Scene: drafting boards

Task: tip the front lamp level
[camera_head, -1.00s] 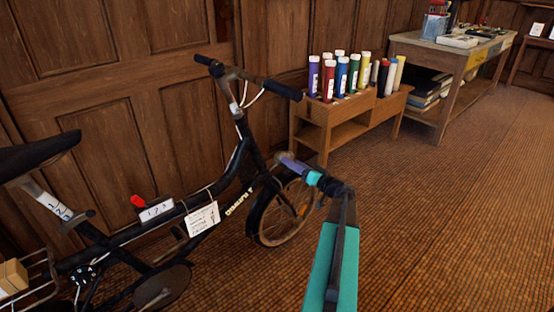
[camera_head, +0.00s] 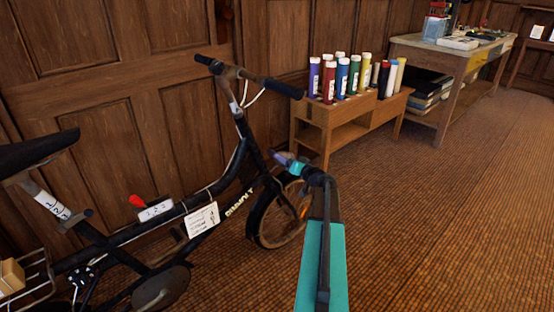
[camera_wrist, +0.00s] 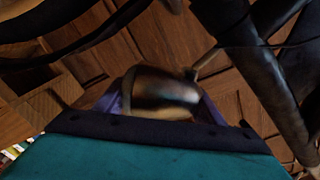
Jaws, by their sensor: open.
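The front lamp is a rounded, worn metal housing (camera_wrist: 160,92), seen close up in the wrist view. My gripper (camera_head: 282,158) is at the front of the black bicycle (camera_head: 237,165), above its front wheel. In the wrist view the purple fingers (camera_wrist: 160,104) are spread, one on each side of the lamp, with the lamp between their tips. Whether they touch it cannot be told. In the head view the lamp is small and mostly hidden by my gripper, so its tilt cannot be read.
The handlebar (camera_head: 263,86) rises above my gripper. The front wheel (camera_head: 284,222) is below it. A wooden rack (camera_head: 316,113) with several coloured tubes stands behind, and a workbench (camera_head: 404,46) stands at the back right. The carpet to the right is clear.

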